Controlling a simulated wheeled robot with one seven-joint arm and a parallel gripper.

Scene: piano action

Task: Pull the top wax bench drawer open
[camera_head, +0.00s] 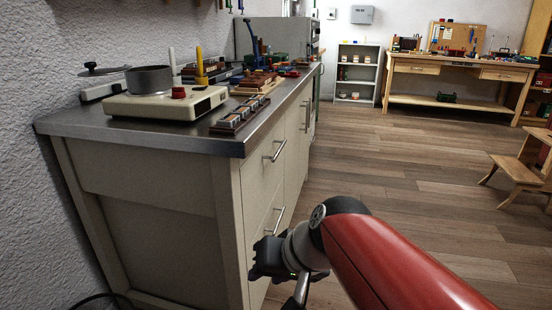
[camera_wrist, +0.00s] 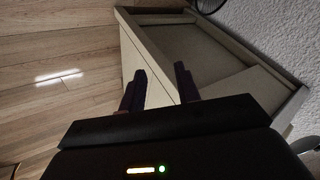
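The wax bench (camera_head: 150,180) is a cream cabinet with a grey metal top, at the left of the head view. Its top drawer (camera_head: 258,178) is shut and has a silver bar handle (camera_head: 275,150). A lower drawer (camera_head: 262,240) with its own bar handle (camera_head: 279,221) is shut below it. My gripper (camera_head: 257,262) is beside the bench's near front corner, low down, below the top handle. In the wrist view my gripper (camera_wrist: 159,76) has its two dark fingers apart with nothing held. The bench's corner and side panel (camera_wrist: 190,50) show beyond them; no handle is visible there.
A hot plate (camera_head: 165,104) with a pot and wooden piano parts (camera_head: 240,115) stand on the bench top. Open wooden floor (camera_head: 400,170) lies to the right. A small wooden stool (camera_head: 520,170) stands at the right, and a workbench (camera_head: 460,68) stands at the back.

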